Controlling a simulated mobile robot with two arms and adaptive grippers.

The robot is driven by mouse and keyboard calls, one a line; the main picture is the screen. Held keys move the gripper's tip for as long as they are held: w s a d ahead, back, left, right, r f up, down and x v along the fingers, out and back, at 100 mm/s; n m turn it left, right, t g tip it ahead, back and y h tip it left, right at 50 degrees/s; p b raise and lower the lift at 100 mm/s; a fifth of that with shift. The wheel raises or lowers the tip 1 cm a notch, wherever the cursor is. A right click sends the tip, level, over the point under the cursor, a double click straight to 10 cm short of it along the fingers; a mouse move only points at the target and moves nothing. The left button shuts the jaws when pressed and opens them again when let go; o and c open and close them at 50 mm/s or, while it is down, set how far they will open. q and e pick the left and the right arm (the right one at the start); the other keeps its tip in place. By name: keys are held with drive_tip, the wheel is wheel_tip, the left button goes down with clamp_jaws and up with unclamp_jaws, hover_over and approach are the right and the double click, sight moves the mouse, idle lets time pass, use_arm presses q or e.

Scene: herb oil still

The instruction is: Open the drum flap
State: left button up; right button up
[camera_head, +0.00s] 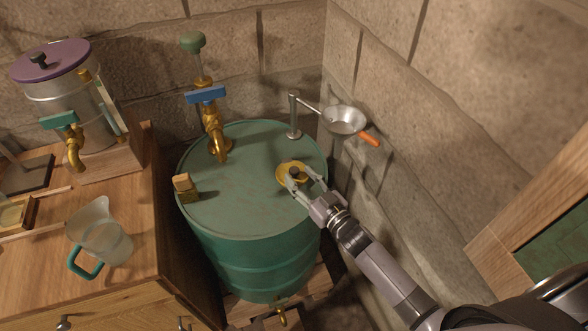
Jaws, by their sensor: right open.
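The green drum (238,222) stands in the corner between the stone walls. On its top, towards the right, is the round yellow drum flap (283,181), which looks closed and flat on the lid. A dark knob shows at its middle. My right gripper (304,176) is open at the flap, its fingers reaching over the flap's right side. I cannot tell whether the fingers touch it. My left gripper is not in view.
A brass tap with a blue handle (206,95) and a metal post (293,118) rise from the drum top. A jug (100,235) stands on the left cabinet.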

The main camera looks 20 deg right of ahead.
sight(297, 174)
drive_tip(key=shift+x, duration=1.9)
drive_tip(key=shift+c, duration=0.4)
clamp_jaws()
